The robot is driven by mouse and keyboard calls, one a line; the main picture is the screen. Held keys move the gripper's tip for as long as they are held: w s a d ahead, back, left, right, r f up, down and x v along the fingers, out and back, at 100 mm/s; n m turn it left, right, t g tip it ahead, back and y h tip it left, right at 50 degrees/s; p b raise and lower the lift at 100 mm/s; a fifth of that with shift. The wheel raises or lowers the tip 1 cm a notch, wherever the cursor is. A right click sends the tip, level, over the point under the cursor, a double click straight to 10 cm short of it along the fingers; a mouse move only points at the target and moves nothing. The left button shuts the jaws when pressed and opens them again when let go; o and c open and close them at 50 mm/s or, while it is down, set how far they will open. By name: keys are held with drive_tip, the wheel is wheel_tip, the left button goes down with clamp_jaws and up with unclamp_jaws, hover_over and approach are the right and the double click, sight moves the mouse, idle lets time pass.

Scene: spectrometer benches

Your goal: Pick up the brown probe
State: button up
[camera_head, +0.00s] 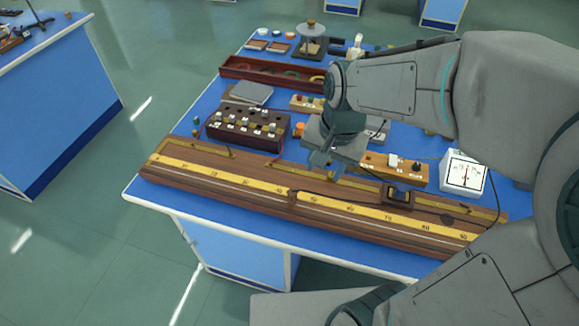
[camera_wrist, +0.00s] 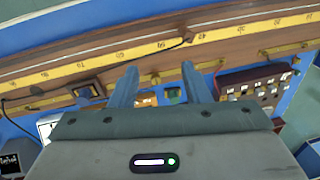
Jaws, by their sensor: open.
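A small brown probe (camera_head: 292,199) stands at the middle of the long wooden ruler board, with a thin dark cable running off to the right. In the wrist view the brown probe (camera_wrist: 188,36) shows ahead of and a little right of my fingers, near the yellow scale. My gripper (camera_head: 326,166) hangs above the board, behind and right of the probe, and apart from it. In the wrist view my gripper (camera_wrist: 158,70) has its two fingers spread with nothing held between them.
A brown block (camera_head: 398,195) sits on the board at right. Behind are a white meter (camera_head: 464,174), a dark resistance box (camera_head: 248,128) with several knobs, and a wooden switch strip (camera_head: 378,162). The blue table's front edge (camera_head: 250,233) is bare.

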sight(292, 192)
drive_tip(key=w+a+f+m+g+h+p, duration=0.1)
drive_tip(key=w+a+f+m+p, duration=0.1)
drive_tip(key=w+a+f+m, duration=0.4)
drive_tip(key=shift+n, duration=0.5)
drive_tip(key=f, duration=0.6)
drive_tip(key=shift+s+a+b, duration=0.35)
drive_tip(key=shift+b, duration=0.05)
drive_tip(key=shift+d+f, duration=0.2)
drive_tip(key=shift+f, duration=2.4)
drive_tip(key=shift+c, duration=0.3)
clamp_jaws()
